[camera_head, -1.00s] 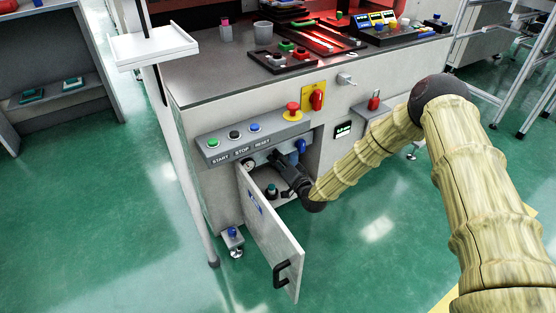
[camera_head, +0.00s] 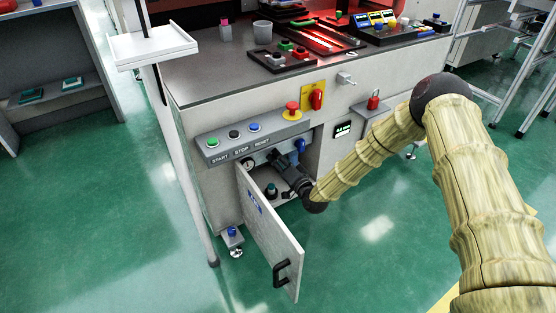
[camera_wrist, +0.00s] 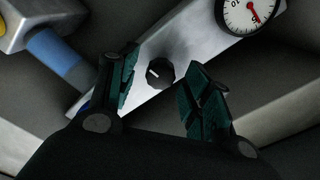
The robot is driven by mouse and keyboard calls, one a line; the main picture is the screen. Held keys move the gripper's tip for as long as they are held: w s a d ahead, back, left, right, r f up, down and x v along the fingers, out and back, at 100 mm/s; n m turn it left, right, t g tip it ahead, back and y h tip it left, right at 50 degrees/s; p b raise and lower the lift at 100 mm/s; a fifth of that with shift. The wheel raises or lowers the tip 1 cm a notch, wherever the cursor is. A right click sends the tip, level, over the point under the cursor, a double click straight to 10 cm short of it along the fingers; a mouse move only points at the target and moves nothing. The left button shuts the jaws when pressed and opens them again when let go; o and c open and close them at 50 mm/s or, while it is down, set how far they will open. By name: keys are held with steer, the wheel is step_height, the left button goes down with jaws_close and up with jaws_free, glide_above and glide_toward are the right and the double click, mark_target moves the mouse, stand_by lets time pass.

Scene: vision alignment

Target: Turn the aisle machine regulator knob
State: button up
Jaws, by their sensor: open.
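The regulator knob (camera_wrist: 160,73) is small, round and black with a pale pointer line, set on a metal plate in the wrist view. My gripper (camera_wrist: 163,86) is open, with its two teal-padded fingers on either side of the knob in the picture. I cannot tell whether either finger touches it. A round gauge (camera_wrist: 248,13) with a red needle is at the upper right, and it also shows in the head view (camera_head: 248,163). In the head view my gripper (camera_head: 276,160) reaches into the open cabinet, and the knob is hidden.
The cabinet door (camera_head: 270,228) hangs open left of my arm. Above the opening is a START/STOP/RESET button panel (camera_head: 226,145) beside a red emergency button (camera_head: 292,110). A blue-and-metal fitting (camera_wrist: 60,60) is left in the wrist view.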

steer(key=v, duration=1.1)
steer(key=shift+s+d, duration=0.1)
steer(key=shift+s, duration=0.05)
steer(key=s+d+f+n+g+h, duration=0.15)
steer(key=s+f+g, duration=0.25)
steer(key=s+f, duration=0.5)
steer(key=s+d+f+n+g+h, duration=0.15)
steer(key=s+f+g, duration=0.35)
steer(key=s, duration=0.6)
steer(key=s+d+f+n+g+h, duration=0.1)
steer(key=s+d+g+h, duration=0.3)
steer(key=s, duration=0.9)
steer(key=s+d+f+n+g+h, duration=0.1)
steer(key=s+d+f+g+h, duration=0.15)
steer(key=s+d, duration=0.8)
steer(key=s+a+r+p, duration=0.1)
steer(key=r+p, duration=1.7)
steer(key=s+a+r+p, duration=0.2)
steer(key=r+p, duration=1.6)
steer(key=r, duration=0.1)
steer(key=shift+s+a+p, duration=0.2)
steer(key=shift+s+p, duration=0.1)
steer(key=shift+y, duration=0.25)
